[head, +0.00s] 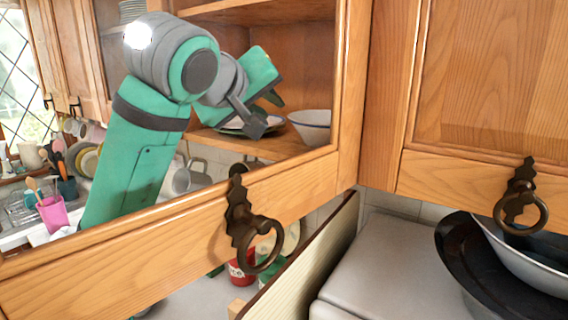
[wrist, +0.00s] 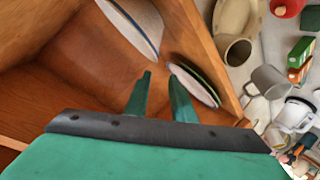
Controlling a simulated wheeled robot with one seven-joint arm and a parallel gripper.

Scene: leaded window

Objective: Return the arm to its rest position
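My green and grey arm (head: 140,150) reaches up at the left of the head view, seen through the frame of a wooden cabinet door. My gripper (head: 267,110) is at the cabinet's lower shelf, near a plate and a white bowl (head: 312,126). In the wrist view my gripper (wrist: 160,80) has its two green fingers apart, with nothing held between them. The plate (wrist: 197,84) lies just beyond the right finger, and the bowl (wrist: 130,22) is farther up. I cannot tell whether the fingers touch the plate.
The door frame (head: 190,218) with its ring handle (head: 258,242) stands in front of my arm. A closed cabinet (head: 490,80) is at right. Below are a dark pan (head: 462,262) and a red container (head: 242,268). Mugs and boxes crowd the counter in the wrist view.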

